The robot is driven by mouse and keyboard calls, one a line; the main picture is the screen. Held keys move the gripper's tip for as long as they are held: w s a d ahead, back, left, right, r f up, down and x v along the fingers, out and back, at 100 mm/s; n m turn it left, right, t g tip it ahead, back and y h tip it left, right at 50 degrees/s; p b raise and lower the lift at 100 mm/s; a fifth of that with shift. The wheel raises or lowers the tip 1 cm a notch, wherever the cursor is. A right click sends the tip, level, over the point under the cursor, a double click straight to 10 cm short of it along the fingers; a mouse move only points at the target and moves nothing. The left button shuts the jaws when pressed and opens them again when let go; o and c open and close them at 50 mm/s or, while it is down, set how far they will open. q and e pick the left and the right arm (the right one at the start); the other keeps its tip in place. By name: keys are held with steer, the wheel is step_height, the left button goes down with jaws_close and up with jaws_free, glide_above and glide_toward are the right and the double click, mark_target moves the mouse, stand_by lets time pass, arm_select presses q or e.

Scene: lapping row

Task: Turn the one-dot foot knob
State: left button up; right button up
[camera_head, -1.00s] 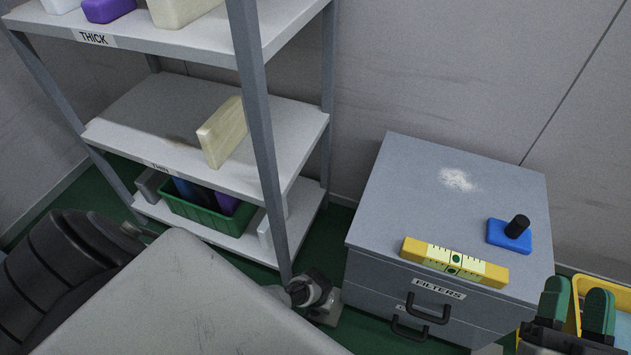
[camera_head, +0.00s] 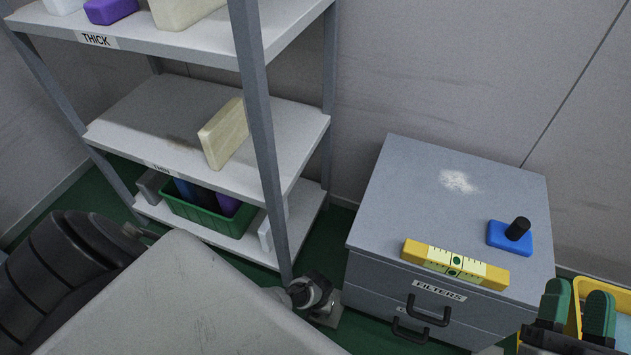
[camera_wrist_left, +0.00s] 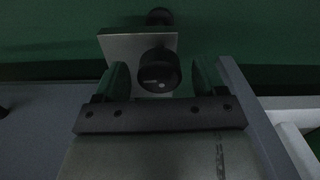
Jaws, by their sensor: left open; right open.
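In the left wrist view a round black knob (camera_wrist_left: 159,72) with one pale dot on its face sits in front of a light grey plate (camera_wrist_left: 112,46). My left gripper (camera_wrist_left: 163,78) is open, with one green finger on each side of this knob; I cannot tell whether they touch it. A second dark knob (camera_wrist_left: 158,16) shows beyond the plate. In the head view a dark foot knob (camera_head: 304,292) and grey foot plate (camera_head: 329,314) show by the shelf post's base; my left gripper is hidden there. My right gripper (camera_head: 577,306) is open and empty at the lower right.
A grey shelf rack (camera_head: 262,140) stands at left, with a green bin (camera_head: 205,217) on its low shelf. A grey drawer cabinet (camera_head: 400,190) carries a yellow level (camera_head: 497,277) and a blue block with black handle (camera_head: 497,239). A yellow bin (camera_head: 615,296) is behind my right gripper.

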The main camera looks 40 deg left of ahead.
arm_select(q)
steer(key=shift+r, duration=0.1)
